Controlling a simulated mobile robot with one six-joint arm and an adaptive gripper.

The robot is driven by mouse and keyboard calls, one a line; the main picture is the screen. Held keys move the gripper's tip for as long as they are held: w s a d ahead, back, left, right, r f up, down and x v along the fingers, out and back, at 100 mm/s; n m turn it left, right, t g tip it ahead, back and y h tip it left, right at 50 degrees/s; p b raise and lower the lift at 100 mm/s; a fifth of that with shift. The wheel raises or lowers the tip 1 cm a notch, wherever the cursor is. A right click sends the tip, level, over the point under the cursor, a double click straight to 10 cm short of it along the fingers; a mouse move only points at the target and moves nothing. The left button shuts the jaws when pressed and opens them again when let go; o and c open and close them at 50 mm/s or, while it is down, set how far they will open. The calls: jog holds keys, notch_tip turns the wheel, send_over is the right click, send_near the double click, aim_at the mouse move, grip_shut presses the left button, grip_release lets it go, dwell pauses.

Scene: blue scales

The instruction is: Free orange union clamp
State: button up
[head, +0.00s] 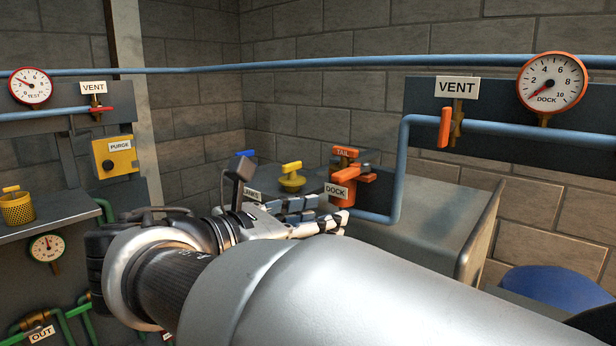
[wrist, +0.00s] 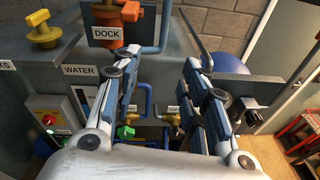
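An orange fitting (head: 348,198) with a DOCK label and orange lever parts stands at the end of the blue pipe, on the grey cabinet. An orange part marked TAIL (head: 343,152) sits just above and behind it. I cannot tell which orange piece is the union clamp. In the wrist view the orange fitting (wrist: 131,11) is at the top edge, partly cut off. My gripper (head: 328,210) is just in front of and below the fitting in the head view. In the wrist view my gripper (wrist: 162,55) has its two fingers wide apart, with nothing held between them.
A blue pipe (head: 404,150) rises close to the right of the fitting. A yellow valve (head: 291,178) stands left of it, and an orange VENT handle (head: 445,127) hangs at upper right. The grey cabinet top (head: 430,220) is bare at right. Pipes show low between my fingers.

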jog(key=a+r+n+t, duration=0.2)
jog(key=a+r, duration=0.1)
jog(key=a, duration=0.2)
jog(key=p, duration=0.1)
send_near(346, 171)
jog(key=shift+h, duration=0.4)
jog(key=x, duration=1)
jog(key=shift+w+f, duration=0.15)
jog(key=shift+f, duration=0.15)
grip_shut()
